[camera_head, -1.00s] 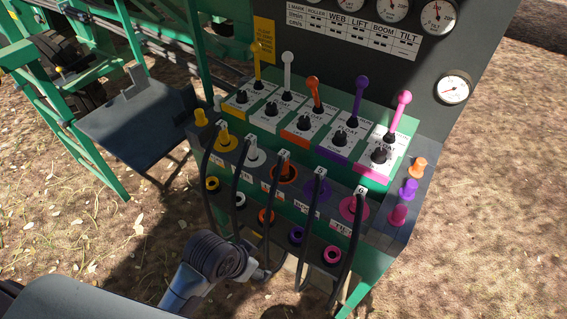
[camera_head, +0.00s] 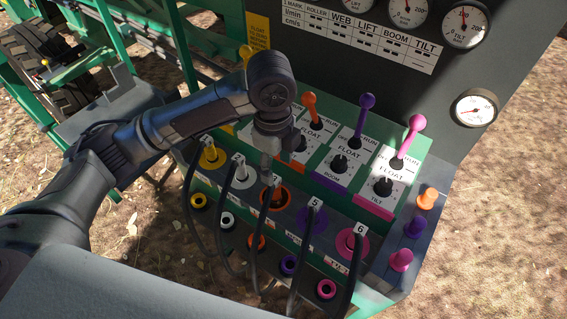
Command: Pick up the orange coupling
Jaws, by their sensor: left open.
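The orange coupling (camera_head: 282,198) sits in the third place of the upper coupling row, with a black hose running down from it. My left gripper (camera_head: 267,172) reaches in from the left and points down just above and slightly left of it. The gripper is open and empty. The gripper covers part of the coupling's upper edge, and I cannot tell whether they touch. Another orange ring (camera_head: 257,242) is in the lower row, and an orange peg (camera_head: 428,198) stands on the right side panel. My right gripper is not in view.
Yellow (camera_head: 212,155), white (camera_head: 241,176), purple (camera_head: 311,220) and pink (camera_head: 350,243) couplings with hanging black hoses flank it closely. Orange (camera_head: 310,104), purple (camera_head: 366,102) and pink (camera_head: 413,130) levers stand behind. A gauge panel (camera_head: 455,70) rises at the back.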

